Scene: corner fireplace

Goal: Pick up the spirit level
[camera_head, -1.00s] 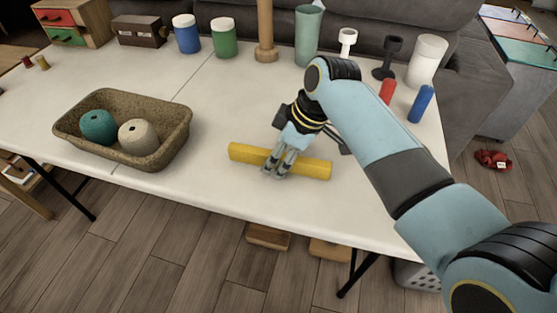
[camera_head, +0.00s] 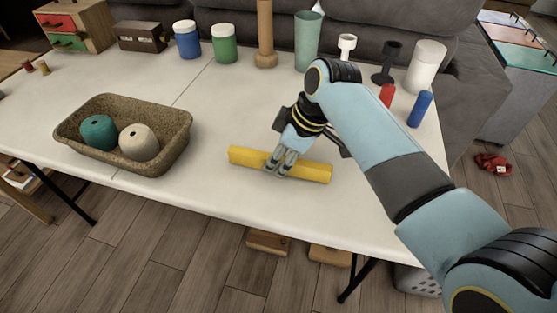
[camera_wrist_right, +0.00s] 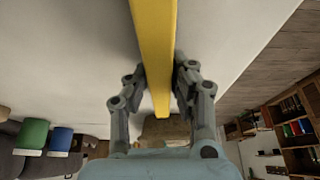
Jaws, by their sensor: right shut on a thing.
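The spirit level is a long yellow bar (camera_head: 311,171) on the white table near its front edge. It also shows in the right wrist view as a yellow strip (camera_wrist_right: 154,40) running between the fingers. My right gripper (camera_head: 278,168) is shut on the bar around its middle, with the fingers on either side. In the right wrist view the gripper (camera_wrist_right: 160,82) has a finger against each side of the bar. I cannot tell whether the bar is lifted off the table. My left gripper is not in view.
Jars, a green cup (camera_head: 307,42) and a blue cylinder (camera_head: 420,109) line the back and right. The table centre (camera_head: 225,110) is clear.

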